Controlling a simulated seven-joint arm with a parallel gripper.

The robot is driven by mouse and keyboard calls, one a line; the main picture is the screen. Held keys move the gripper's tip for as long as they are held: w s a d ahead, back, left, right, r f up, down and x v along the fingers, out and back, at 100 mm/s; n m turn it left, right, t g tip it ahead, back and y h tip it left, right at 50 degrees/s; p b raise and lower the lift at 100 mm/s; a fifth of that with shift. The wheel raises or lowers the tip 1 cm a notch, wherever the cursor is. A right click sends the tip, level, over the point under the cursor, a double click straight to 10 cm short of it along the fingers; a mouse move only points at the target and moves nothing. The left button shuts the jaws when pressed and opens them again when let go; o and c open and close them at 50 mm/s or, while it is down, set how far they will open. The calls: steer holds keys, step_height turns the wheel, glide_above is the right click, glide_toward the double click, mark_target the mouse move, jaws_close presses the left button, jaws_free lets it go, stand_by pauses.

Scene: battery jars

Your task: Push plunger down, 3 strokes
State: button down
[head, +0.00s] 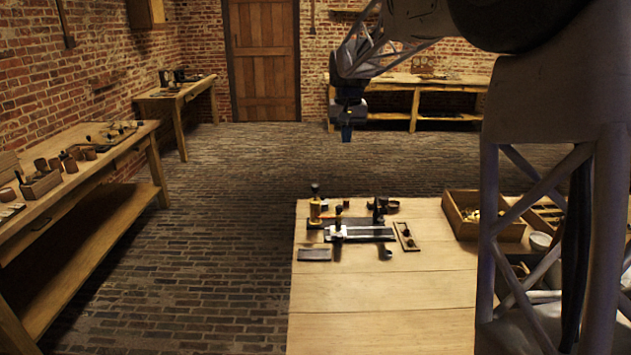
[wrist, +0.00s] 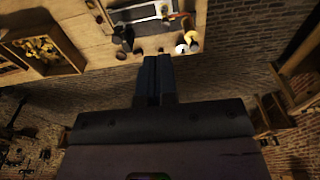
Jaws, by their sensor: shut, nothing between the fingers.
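The likely plunger is a black knob on a thin rod (head: 315,188) atop an upright brass cylinder (head: 315,210), at the far left of the bench apparatus. How far the plunger stands out is too small to judge exactly. My gripper (head: 347,138) points down, well above and apart from the apparatus, a little right of the cylinder in the head view. Its fingers are shut and empty, side by side in the wrist view (wrist: 155,60). A brass and dark object (wrist: 190,40), probably the same cylinder, shows right of the fingertips there.
Beside the cylinder lie a flat slide apparatus (head: 360,234), a dark upright fitting (head: 379,210) and a small dark plate (head: 314,254). A wooden crate with brass parts (head: 460,232) stands to the right. The near bench top (head: 380,300) is bare.

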steer(key=w+a+f, duration=0.2)
steer(key=w+f, duration=0.1)
steer(key=w, duration=0.3)
steer(key=w+a+f, duration=0.2)
steer(key=w+a, duration=0.1)
steer(key=w, duration=0.4)
glide_above(316, 185)
step_height(316, 185, down, 6)
steer(key=shift+s+g, duration=0.15)
steer(key=shift+g, duration=0.25)
steer(key=shift+a, duration=0.1)
steer(key=shift+f, duration=0.15)
step_height(316, 185, down, 14)
steer(key=shift+r, duration=0.15)
stand_by(0.3)
steer(key=shift+f, duration=1.45)
